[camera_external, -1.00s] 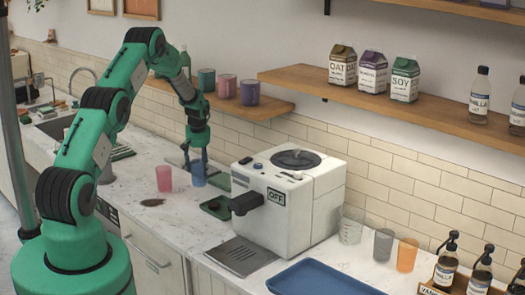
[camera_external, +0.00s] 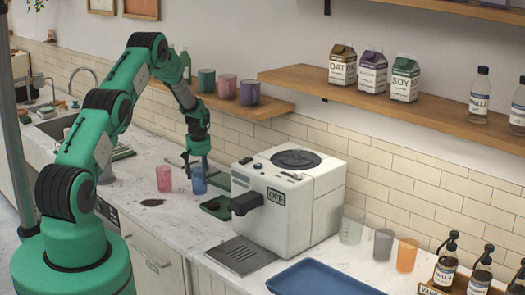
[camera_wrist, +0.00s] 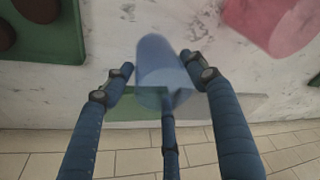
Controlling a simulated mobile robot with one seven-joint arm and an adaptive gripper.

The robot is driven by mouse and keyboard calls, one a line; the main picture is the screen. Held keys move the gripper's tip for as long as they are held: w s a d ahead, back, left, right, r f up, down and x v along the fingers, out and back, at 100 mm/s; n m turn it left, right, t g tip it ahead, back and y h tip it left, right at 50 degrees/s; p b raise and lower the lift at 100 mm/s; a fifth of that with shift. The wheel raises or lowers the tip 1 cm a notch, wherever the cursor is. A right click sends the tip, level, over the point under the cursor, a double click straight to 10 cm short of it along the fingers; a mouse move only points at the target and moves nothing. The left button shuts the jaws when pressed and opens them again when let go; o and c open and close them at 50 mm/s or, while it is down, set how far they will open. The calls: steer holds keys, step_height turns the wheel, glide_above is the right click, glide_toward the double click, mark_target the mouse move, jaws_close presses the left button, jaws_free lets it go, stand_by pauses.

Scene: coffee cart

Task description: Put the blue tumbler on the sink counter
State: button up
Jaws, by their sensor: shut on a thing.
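The blue tumbler (camera_external: 199,182) is at the counter between the pink tumbler and the coffee machine; I cannot tell whether its base touches the surface. My gripper (camera_external: 197,162) is over it, with the fingers shut around its upper part. In the wrist view the blue tumbler (camera_wrist: 163,62) sits between my blue fingers (camera_wrist: 160,78), its far end pointing up in the picture. The sink (camera_external: 58,127) is at the far left, set in the pale sink counter (camera_external: 40,148).
A pink tumbler (camera_external: 164,179) stands close left of the blue one. A brown stain (camera_external: 152,202) lies in front. A shelf (camera_external: 235,105) with cups hangs behind my arm.

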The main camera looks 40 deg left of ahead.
steer(key=o, duration=1.7)
steer(key=shift+o, duration=0.2)
steer(key=shift+r, duration=0.1)
steer(key=b+v, duration=0.1)
steer(key=v, duration=1.1)
steer(key=shift+b, duration=0.3)
steer(key=shift+w, duration=0.1)
